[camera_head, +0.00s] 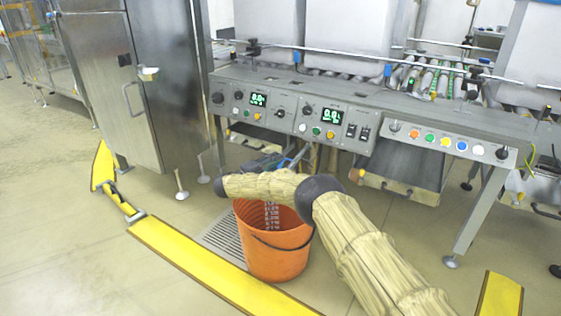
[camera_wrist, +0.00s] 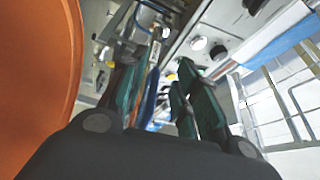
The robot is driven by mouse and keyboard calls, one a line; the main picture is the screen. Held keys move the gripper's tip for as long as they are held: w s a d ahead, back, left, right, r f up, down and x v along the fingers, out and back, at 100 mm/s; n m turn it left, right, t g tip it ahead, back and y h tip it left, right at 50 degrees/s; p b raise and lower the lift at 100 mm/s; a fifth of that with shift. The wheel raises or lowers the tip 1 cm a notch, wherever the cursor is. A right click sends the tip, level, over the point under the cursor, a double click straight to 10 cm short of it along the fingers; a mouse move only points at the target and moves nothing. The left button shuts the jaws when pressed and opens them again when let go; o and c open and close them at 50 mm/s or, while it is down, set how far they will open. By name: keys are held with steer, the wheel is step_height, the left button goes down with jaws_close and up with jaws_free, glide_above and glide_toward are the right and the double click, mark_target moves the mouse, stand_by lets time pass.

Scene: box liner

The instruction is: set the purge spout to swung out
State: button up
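My gripper (camera_wrist: 160,78) shows in the wrist view with its two teal-padded fingers apart. A thin blue and orange-brown part (camera_wrist: 151,92) shows in the gap between the fingers, and I see no contact with it. I cannot tell whether this part is the purge spout or how far beyond the fingers it lies. In the head view, blue and grey fittings (camera_head: 265,162) show under the machine bench, partly hidden by my arm. The purge spout's position cannot be made out there.
An orange bucket (camera_head: 276,258) stands on the floor below my arm, beside a floor grate (camera_head: 222,240). Its wall fills the left of the wrist view (camera_wrist: 35,70). The control panels (camera_head: 290,113) overhang the fittings. A wire rack (camera_wrist: 285,105) is at the wrist view's right.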

steer(key=v, duration=0.9)
steer(key=shift+s+a, duration=0.2)
steer(key=shift+a, duration=0.15)
steer(key=shift+c, duration=0.5)
